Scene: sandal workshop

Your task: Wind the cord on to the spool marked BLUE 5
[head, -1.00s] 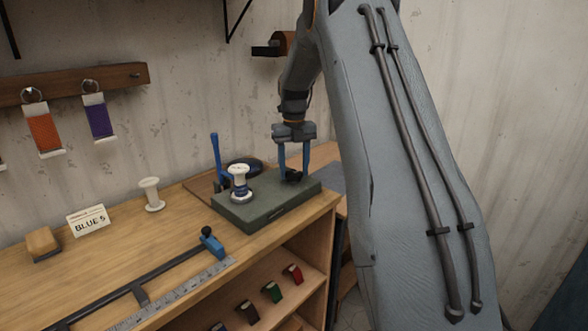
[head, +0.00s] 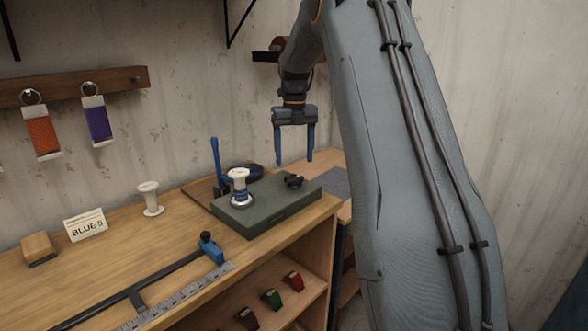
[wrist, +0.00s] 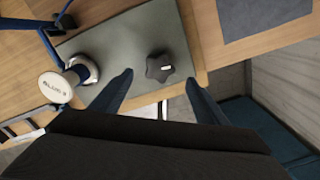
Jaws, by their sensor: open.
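A white spool (head: 239,178) stands upright on the grey-green box (head: 278,208) on the bench. In the wrist view the spool's top (wrist: 55,87) carries small lettering that seems to read BLUE 5. A dark blue band shows around its lower part; I cannot tell how much cord is on it. A black lobed knob (head: 293,181) sits at the box's right end, also seen in the wrist view (wrist: 159,67). My gripper (head: 295,161) is open and empty above the knob, its fingers pointing down and apart from it.
A card reading BLUE 5 (head: 86,225), a second white spool (head: 150,197) and a tan block (head: 38,248) stand on the bench. A blue upright lever (head: 217,164) rises behind the box. A rail with a blue clamp (head: 211,249) runs along the front.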

